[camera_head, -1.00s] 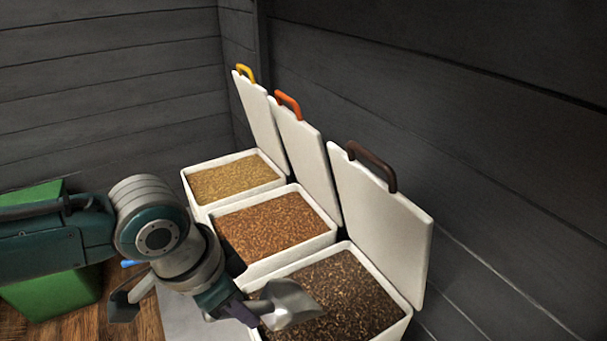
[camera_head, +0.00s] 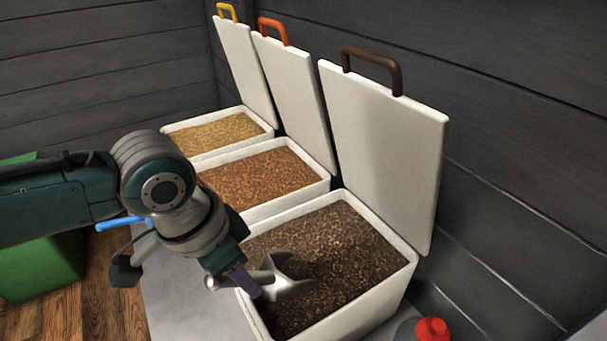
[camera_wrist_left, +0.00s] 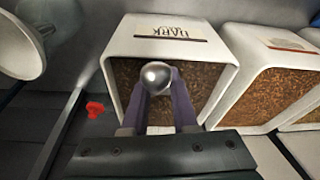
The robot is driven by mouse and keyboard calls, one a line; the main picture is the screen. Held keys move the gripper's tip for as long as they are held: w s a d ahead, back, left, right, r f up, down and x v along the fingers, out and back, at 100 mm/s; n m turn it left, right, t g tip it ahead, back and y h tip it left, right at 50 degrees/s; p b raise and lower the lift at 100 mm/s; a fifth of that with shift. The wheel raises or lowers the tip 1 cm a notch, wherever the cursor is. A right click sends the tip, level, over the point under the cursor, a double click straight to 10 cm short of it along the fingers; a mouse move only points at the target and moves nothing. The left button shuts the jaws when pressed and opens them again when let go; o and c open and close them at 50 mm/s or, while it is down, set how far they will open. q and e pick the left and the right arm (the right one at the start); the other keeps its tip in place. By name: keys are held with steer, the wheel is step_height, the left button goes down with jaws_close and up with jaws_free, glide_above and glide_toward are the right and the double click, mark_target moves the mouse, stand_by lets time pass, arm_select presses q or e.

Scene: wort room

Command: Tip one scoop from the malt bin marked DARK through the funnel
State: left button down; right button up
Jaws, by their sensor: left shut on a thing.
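The dark malt bin (camera_head: 365,312) is a white box of dark brown grain, its lid (camera_head: 380,140) standing open with a dark brown handle. My left gripper (camera_head: 246,284) is shut on a metal scoop (camera_head: 290,288) at the bin's left side. The scoop's bowl overlaps the grain; I cannot tell how deep it sits or whether it holds malt. In the left wrist view the scoop's round silver end (camera_wrist_left: 156,76) shows between purple fingers. A pale cone (camera_wrist_left: 22,50), possibly the funnel, is at upper left there.
Two more open bins, one of reddish-brown malt (camera_head: 262,182) with an orange lid handle and one of pale malt (camera_head: 215,133) with a yellow one, stand behind. A red-capped container (camera_head: 432,328) is at the lower right. A green box (camera_head: 40,265) stands at left.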

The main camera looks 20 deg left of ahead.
mark_target(266, 273)
arm_select(q)
steer(key=shift+t, duration=0.5)
steer(key=shift+w+d+f+b, duration=0.4)
steer(key=shift+w+b, duration=0.35)
steer(key=shift+b, duration=0.2)
steer(key=shift+w+d+f+b, duration=0.35)
steer(key=shift+w+b, duration=0.35)
steer(key=shift+b, duration=0.25)
steer(key=shift+w+d+f+b, duration=0.3)
steer(key=shift+w+d+b, duration=0.15)
steer(key=shift+w+b, duration=0.4)
steer(key=shift+s+a+f+t+h, duration=0.15)
steer(key=shift+s+f+t+h, duration=0.15)
steer(key=shift+t+h, duration=0.2)
steer(key=shift+s+a+t+p, duration=0.15)
steer(key=shift+s+t+p, duration=0.15)
steer(key=shift+s+t, duration=0.1)
steer(key=shift+t+h, duration=0.7)
steer(key=shift+t, duration=0.2)
steer(key=p+v, duration=0.4)
steer(key=shift+r, duration=0.45)
steer(key=shift+s+a+r+t+h+p, duration=0.2)
steer(key=shift+s+a+r+t+p, duration=0.15)
steer(key=shift+s+r+p, duration=0.3)
steer(key=shift+s+a+r+t+h+p, duration=0.25)
steer(key=shift+s+a+r+p, duration=0.1)
steer(key=shift+s+r+p, duration=0.25)
steer(key=shift+r, duration=0.1)
